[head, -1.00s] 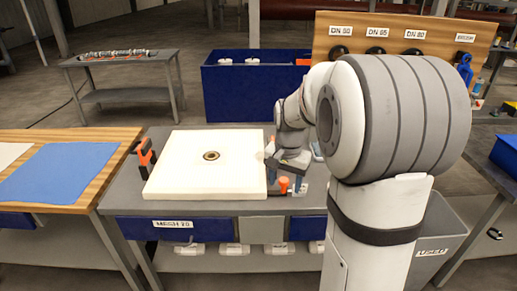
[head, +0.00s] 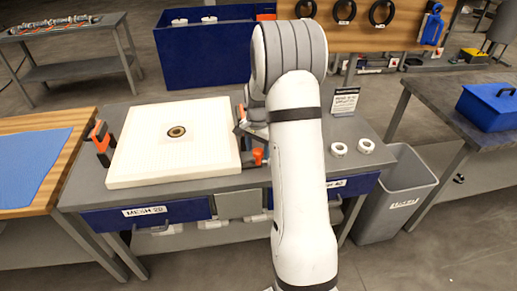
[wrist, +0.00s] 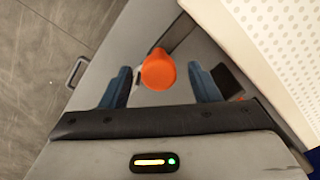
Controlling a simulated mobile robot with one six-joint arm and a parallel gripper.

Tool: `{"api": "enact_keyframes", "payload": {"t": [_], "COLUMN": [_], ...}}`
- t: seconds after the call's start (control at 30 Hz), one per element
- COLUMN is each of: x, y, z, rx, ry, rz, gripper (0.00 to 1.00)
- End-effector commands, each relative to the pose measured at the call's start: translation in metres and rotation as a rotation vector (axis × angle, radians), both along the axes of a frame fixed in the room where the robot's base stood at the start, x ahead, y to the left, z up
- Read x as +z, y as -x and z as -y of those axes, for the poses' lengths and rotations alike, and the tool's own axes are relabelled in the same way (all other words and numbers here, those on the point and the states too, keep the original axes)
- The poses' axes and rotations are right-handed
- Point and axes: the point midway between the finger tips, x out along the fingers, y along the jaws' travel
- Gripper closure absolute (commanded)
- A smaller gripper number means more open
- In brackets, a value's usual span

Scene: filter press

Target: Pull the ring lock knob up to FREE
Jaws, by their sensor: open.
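A round orange knob (wrist: 158,70) shows in the wrist view, between the two blue-padded fingers of my gripper (wrist: 160,74). My gripper is open, with a gap on each side of the knob. In the head view my gripper is mostly hidden behind my arm, at the right edge of the white filter plate (head: 140,155). An orange part (head: 258,156) shows there at the bench's front right. I cannot tell for sure that it is the same knob. No FREE mark is readable.
The plate lies on a grey bench (head: 180,188), with an orange clamp (head: 102,136) at its left. Two white rings (head: 338,149) and a small sign (head: 345,101) are right of my arm. A grey bin (head: 396,205) stands on the floor at the right.

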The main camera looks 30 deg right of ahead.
Motion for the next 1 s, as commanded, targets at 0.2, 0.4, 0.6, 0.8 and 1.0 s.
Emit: {"api": "enact_keyframes", "payload": {"t": [0.2, 0.4, 0.6, 0.8, 1.0], "x": [-0.0059, -0.0057, -0.0055, -0.0054, -0.0053], "y": [0.0003, 0.0003, 0.0005, 0.0005, 0.0005], "z": [0.001, 0.0012, 0.0014, 0.0016, 0.0019], "rx": [-0.002, -0.002, -0.002, -0.002, -0.003], "ry": [0.0, 0.0, 0.0, 0.0, 0.0], "rz": [0.001, 0.001, 0.001, 0.001, 0.001], "gripper": [0.44, 0.5, 0.66, 0.83, 0.99]}}
